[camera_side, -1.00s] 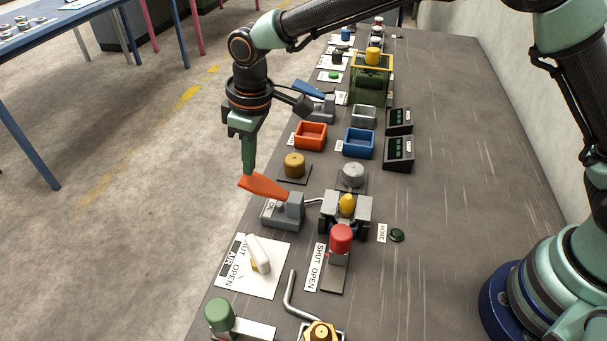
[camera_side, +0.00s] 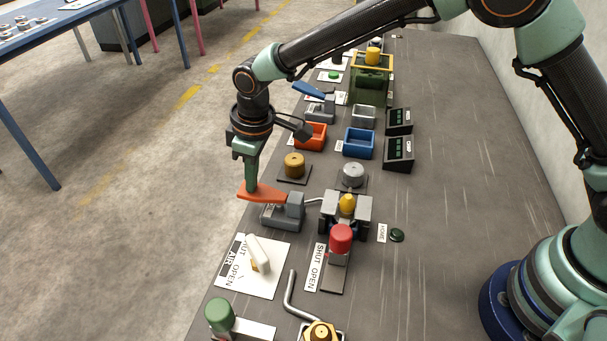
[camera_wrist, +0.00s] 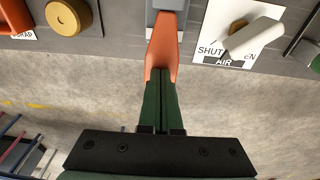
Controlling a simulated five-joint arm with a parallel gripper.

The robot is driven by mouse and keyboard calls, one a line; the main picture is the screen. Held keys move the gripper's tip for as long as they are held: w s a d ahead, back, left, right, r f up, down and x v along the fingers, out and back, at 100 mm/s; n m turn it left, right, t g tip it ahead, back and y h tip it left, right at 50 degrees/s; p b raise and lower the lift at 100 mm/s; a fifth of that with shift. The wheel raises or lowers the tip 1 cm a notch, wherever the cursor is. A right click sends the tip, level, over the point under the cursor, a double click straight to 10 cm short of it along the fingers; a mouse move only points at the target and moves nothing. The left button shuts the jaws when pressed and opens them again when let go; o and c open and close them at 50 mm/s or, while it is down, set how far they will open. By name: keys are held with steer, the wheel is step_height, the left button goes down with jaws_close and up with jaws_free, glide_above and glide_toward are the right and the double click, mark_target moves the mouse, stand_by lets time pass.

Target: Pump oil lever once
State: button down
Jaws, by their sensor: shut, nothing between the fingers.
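The oil lever (camera_side: 268,193) is an orange paddle on a grey pump block (camera_side: 284,211) at the bench's left edge. In the side view it lies about level. My gripper (camera_side: 250,190) is shut and empty, with its tips down on the lever's outer end; they appear to touch it. In the wrist view the closed green fingers (camera_wrist: 160,85) meet the orange lever (camera_wrist: 163,48), and the tips hide part of its end. The grey block (camera_wrist: 168,6) shows at the top edge.
A white air valve handle (camera_side: 258,254) on its plate stands nearer the camera. A brass knob (camera_side: 294,165) and an orange bin (camera_side: 311,136) stand beyond the lever. A red-capped valve (camera_side: 340,240) is to the right. Left of the bench is open floor.

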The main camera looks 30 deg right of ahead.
steer(key=shift+s+d+f, duration=0.1)
steer(key=shift+f, duration=0.5)
step_height(320, 180, up, 8)
steer(key=shift+r, duration=0.15)
stand_by(0.5)
steer(key=s+d+r+m+t, duration=0.1)
steer(key=s+d+r+m, duration=0.1)
steer(key=d+r, duration=0.45)
steer(key=s+d+r+m+t, duration=0.15)
steer(key=d+r, duration=0.25)
steer(key=d, duration=0.5)
steer(key=s+d+m+t+h, duration=0.1)
steer(key=s+d+m, duration=0.4)
steer(key=s+d, duration=0.7)
steer(key=shift+s+d, duration=0.35)
steer(key=shift+d, duration=0.2)
